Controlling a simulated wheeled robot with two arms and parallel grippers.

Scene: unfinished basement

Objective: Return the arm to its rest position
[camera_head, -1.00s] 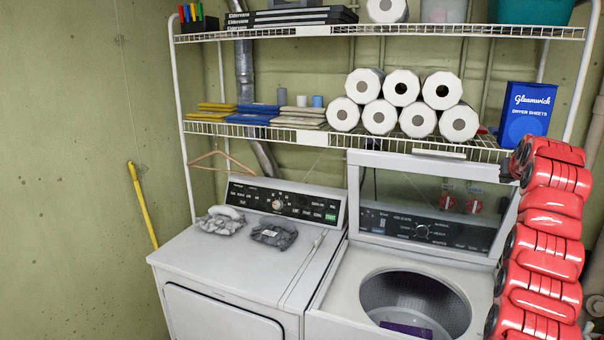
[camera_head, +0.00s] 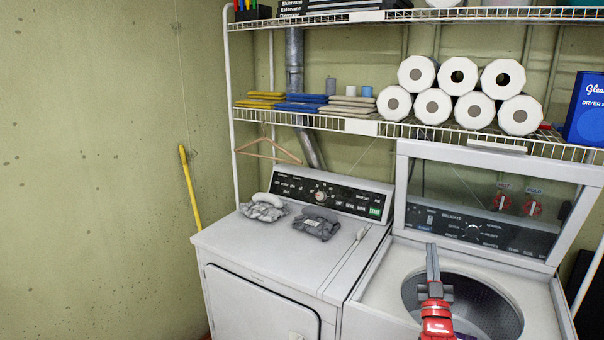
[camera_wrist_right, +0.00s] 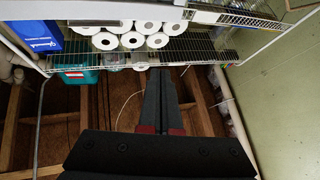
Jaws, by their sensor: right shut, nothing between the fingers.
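My right gripper (camera_head: 431,247) is in front of the open washer in the head view, with its narrow dark fingers pointing up. Its red wrist (camera_head: 437,312) is below at the bottom edge. In the right wrist view the fingers (camera_wrist_right: 160,72) lie together with nothing between them. The gripper overlaps the washer's round opening (camera_head: 475,305) in the picture; I cannot tell how far above it the gripper is. My left gripper is not in view.
The washer's raised lid (camera_head: 490,160) stands behind the gripper. A wire shelf (camera_head: 470,136) above holds white rolls (camera_head: 458,76) and a blue box (camera_head: 590,110). A yellow pole (camera_head: 190,190) leans left.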

